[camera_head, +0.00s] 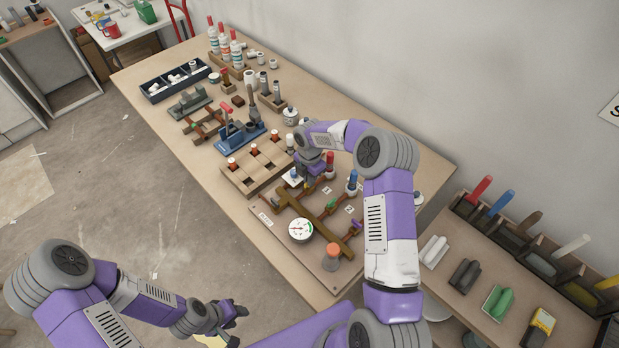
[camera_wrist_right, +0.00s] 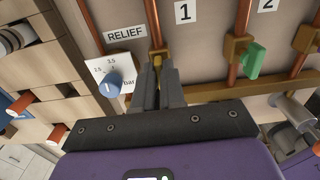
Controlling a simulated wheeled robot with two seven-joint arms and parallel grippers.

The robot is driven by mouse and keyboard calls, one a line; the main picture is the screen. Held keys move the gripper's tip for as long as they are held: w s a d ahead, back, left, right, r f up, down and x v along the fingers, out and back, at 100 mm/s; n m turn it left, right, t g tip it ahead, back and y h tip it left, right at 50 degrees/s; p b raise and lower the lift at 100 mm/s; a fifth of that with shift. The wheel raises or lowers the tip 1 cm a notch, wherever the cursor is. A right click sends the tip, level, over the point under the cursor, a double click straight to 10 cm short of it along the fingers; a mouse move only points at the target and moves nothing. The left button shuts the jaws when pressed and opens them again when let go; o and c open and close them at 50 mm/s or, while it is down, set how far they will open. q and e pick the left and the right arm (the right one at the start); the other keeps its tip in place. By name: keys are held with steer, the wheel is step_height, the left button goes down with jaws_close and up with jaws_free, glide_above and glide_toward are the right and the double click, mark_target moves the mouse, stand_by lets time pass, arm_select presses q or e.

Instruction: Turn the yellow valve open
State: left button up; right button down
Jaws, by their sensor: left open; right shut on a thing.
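In the right wrist view, a small piece of the yellow valve (camera_wrist_right: 157,60) shows on a copper pipe, between the tips of my right gripper (camera_wrist_right: 158,82). The gripper is shut on it, and the fingers hide most of it. In the head view my right gripper (camera_head: 305,174) is low over the pipe board (camera_head: 315,272), and I cannot make out the yellow valve there. My left gripper (camera_head: 232,312) is open and empty, off the front side of the table.
A blue relief knob (camera_wrist_right: 108,83) on a white dial plate stands just left of the right fingers. A green valve handle (camera_wrist_right: 252,62) is to their right.

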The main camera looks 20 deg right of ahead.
steer(key=c, duration=1.2)
jaws_free()
steer(key=shift+r, duration=3.8)
